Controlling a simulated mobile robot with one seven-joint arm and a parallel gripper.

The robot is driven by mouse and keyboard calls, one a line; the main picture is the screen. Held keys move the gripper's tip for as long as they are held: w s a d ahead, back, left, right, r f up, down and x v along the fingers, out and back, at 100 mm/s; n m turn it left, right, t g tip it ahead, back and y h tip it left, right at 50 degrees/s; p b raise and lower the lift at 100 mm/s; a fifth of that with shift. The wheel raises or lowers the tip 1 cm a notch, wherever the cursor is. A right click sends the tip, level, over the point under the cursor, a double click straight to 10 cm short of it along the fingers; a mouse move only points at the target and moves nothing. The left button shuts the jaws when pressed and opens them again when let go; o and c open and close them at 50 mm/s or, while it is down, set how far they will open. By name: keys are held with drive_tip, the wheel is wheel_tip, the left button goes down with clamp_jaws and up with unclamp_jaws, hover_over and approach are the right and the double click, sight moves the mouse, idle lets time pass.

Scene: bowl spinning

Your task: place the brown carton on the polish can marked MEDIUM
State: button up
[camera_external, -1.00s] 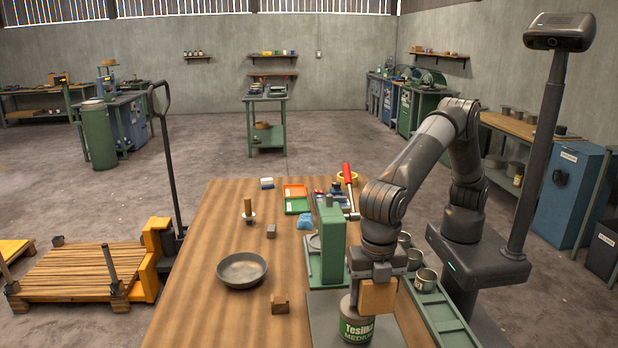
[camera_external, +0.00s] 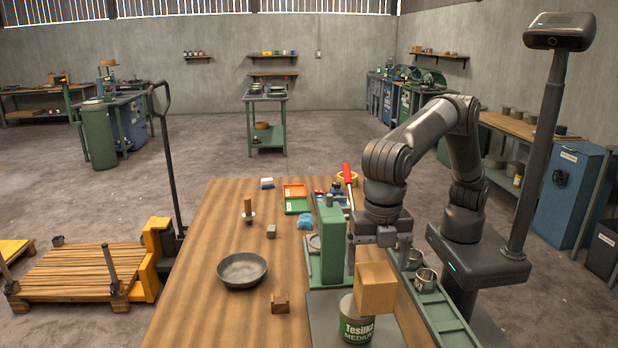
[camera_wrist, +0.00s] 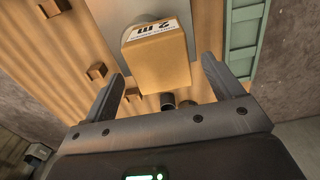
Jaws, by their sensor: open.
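The brown carton (camera_external: 376,287) sits at the top right of the polish can marked MEDIUM (camera_external: 357,326), overlapping the can's upper part and reaching past its right side. The contact between them is hidden. My gripper (camera_external: 379,250) is open, above and slightly behind the carton, apart from it. In the wrist view, the carton (camera_wrist: 155,68) lies beyond my open gripper (camera_wrist: 162,72), between the lines of its fingers. A white label with dark print shows at the carton's far edge.
A green press (camera_external: 331,245) stands close left of my gripper. A green rack (camera_external: 440,305) with metal cups (camera_external: 425,280) runs along the right. A pan (camera_external: 242,270) and small wooden blocks (camera_external: 280,303) lie to the left on the wooden table (camera_external: 200,300).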

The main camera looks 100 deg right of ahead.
drive_tip(key=shift+r, duration=2.25)
drive_tip(key=shift+d+r, duration=0.15)
drive_tip(key=shift+d, duration=0.15)
drive_tip(key=s+d+r+m+t, duration=0.1)
drive_tip(key=s+d+r+m, duration=0.15)
drive_tip(key=d, duration=0.75)
drive_tip(key=s+d+r+m+t, duration=0.1)
drive_tip(key=s+d+r+m, duration=0.2)
drive_tip(key=d, duration=0.7)
drive_tip(key=s+d+r+m+t, duration=0.1)
drive_tip(key=d+r+m, duration=0.25)
drive_tip(key=d, duration=0.65)
drive_tip(key=s+d+f+m+t, duration=0.1)
drive_tip(key=s+d+f+m, duration=0.3)
drive_tip(key=s+d, duration=0.4)
drive_tip(key=s+d+f+m+t, duration=0.1)
drive_tip(key=s+d+f+m, duration=0.4)
drive_tip(key=s+d, duration=0.3)
drive_tip(key=s+f, duration=0.1)
drive_tip(key=s, duration=0.1)
drive_tip(key=shift+s+d+f+t, duration=0.25)
drive_tip(key=shift+s+f+t, duration=0.05)
drive_tip(key=shift+f, duration=0.1)
